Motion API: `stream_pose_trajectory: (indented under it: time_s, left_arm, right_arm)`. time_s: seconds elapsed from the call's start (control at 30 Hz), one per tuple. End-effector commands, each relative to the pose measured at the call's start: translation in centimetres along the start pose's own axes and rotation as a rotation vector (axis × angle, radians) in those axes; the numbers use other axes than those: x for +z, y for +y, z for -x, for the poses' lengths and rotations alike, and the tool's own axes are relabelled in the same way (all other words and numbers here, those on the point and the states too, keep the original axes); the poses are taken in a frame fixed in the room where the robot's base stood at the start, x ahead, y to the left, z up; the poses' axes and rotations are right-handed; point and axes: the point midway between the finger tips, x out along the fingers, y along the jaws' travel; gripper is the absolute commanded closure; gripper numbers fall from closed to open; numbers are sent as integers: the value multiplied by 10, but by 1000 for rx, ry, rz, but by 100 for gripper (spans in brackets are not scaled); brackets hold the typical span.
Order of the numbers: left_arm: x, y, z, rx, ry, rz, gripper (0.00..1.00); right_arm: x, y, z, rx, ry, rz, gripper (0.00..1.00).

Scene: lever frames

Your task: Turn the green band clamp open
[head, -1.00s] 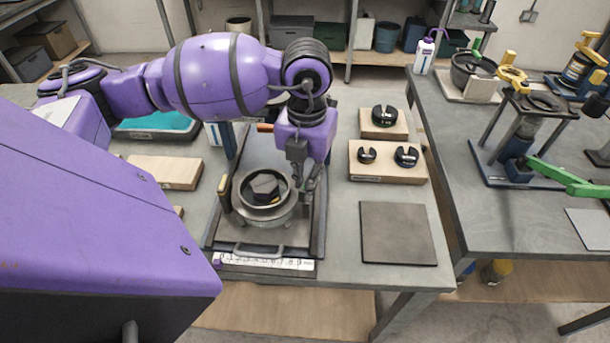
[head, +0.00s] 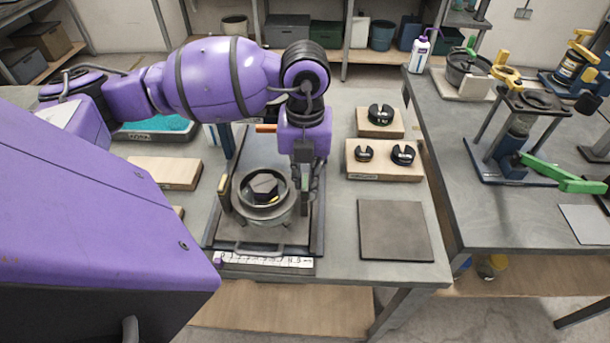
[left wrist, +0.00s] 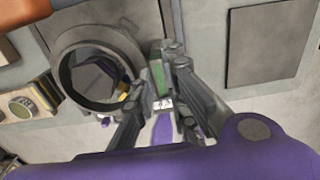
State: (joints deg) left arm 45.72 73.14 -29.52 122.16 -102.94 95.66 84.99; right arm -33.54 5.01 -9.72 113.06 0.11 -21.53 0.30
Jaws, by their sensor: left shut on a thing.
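A round grey pot with a thick rim (head: 240,202) stands on a framed board, with a dark angular block (head: 265,186) inside it. My left gripper (head: 311,190) is at the pot's right side, pointing down. In the left wrist view the pot's ring (left wrist: 66,85) is beside the fingers. A small green part (left wrist: 158,74), which looks like the green band clamp's handle, sits between the fingertips of my left gripper (left wrist: 155,88), which is shut on it. The rest of the clamp is hard to make out in the head view. My right gripper is not in view.
A grey mat (head: 395,231) lies right of the board. Wooden blocks (head: 385,171) with dark slotted discs stand behind it. On the right bench, a stand has a separate long green lever (head: 562,174). A ruler strip (head: 262,261) lies along the board's front.

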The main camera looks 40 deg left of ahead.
Motion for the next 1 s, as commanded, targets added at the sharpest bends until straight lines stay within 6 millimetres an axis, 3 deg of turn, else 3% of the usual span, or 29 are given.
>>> stream_pose_trajectory:
  time_s: [0.03,0.07,0.2,0.57,0.67,1.0]
  left_arm:
    - [1,0,1,-2,-3,2,100]
    - [1,0,1,-2,-3,2,85]
    - [1,0,1,-1,-2,2,69]
    - [1,0,5,-1,-3,0,69]
    - [1,0,17,-2,-4,0,69]
    - [1,-1,88,-3,-6,0,69]
  right_arm:
    - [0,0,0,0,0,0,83]
    - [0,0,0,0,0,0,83]
    - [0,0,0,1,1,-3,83]
    - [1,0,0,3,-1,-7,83]
    - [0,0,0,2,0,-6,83]
    - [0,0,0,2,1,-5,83]
